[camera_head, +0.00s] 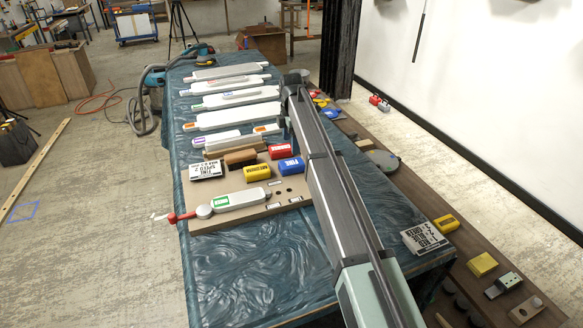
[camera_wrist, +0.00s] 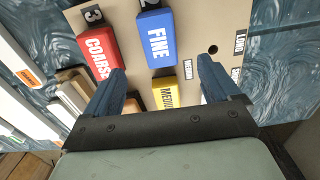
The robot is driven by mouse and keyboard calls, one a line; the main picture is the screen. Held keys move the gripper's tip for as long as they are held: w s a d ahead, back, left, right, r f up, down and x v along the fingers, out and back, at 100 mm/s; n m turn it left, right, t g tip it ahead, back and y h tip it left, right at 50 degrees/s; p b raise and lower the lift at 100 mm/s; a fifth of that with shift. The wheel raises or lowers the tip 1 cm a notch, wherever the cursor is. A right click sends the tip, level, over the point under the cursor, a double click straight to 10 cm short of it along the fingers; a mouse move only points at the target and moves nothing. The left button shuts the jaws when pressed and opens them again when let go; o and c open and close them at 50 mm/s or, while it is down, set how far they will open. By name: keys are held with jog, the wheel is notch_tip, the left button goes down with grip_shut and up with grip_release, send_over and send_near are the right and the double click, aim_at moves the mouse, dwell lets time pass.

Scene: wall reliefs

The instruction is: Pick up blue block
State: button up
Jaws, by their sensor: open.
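The blue block (camera_head: 290,166), marked FINE, lies on a tan board (camera_head: 240,215) on the cloth-covered table. In the wrist view the blue block (camera_wrist: 156,38) is at the top, ahead of and between the directions of my fingers. My gripper (camera_wrist: 162,82) is open and empty, apart from the blue block. A yellow block (camera_wrist: 168,92) marked MEDIUM shows between the fingers, partly hidden by the gripper body. In the head view my arm crosses just right of the blue block, and the fingertips are not clearly visible.
A red COARSE block (camera_wrist: 98,48) lies beside the blue one. A white tool (camera_head: 235,201) lies in front.

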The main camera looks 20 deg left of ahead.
aim_at(292, 163)
notch_tip(292, 163, down, 10)
jog(key=shift+w+f, duration=0.1)
jog(key=shift+f, duration=0.15)
dwell(0.4)
jog(key=c, duration=1.1)
